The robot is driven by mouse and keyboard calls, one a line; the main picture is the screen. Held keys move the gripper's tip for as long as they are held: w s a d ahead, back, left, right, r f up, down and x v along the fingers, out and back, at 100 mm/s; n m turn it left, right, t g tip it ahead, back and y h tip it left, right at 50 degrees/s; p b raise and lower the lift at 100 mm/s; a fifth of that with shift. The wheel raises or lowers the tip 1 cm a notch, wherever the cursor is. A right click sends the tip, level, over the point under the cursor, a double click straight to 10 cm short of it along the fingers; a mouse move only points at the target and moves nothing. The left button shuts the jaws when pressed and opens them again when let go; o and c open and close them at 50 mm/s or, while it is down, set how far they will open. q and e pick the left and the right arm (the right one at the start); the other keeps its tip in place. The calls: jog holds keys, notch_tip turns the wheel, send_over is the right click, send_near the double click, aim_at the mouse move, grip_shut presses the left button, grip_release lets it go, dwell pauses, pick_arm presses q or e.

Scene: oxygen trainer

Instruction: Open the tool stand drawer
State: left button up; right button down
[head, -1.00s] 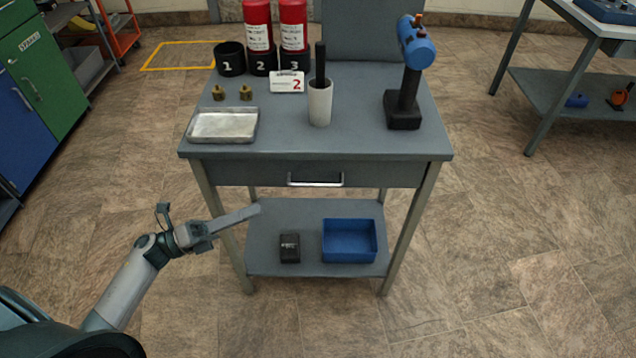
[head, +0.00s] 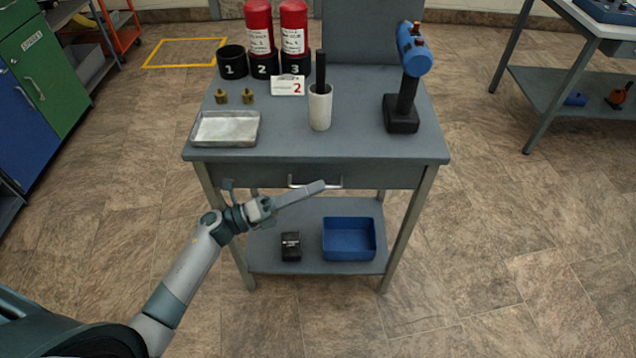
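The grey tool stand (head: 352,147) is in the middle of the head view. Its drawer (head: 385,175) is closed under the top, with a silver bar handle (head: 335,184) at the centre of its front. My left gripper (head: 316,188) points right, with its fingertips in front of the handle and hiding part of it. I see its fingers only edge-on, so I cannot tell whether they are open, or whether they touch the handle. My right gripper is out of view.
On the top stand red cylinders (head: 259,28) in numbered black holders, a metal tray (head: 226,128), a white cup (head: 320,108) and a blue-headed tool (head: 413,55). The lower shelf holds a blue bin (head: 349,239) and a black box (head: 291,246). Floor right of the stand is clear.

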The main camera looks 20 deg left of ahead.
pick_arm(q)
jog(key=shift+x, duration=0.9)
grip_shut()
dwell(0.9)
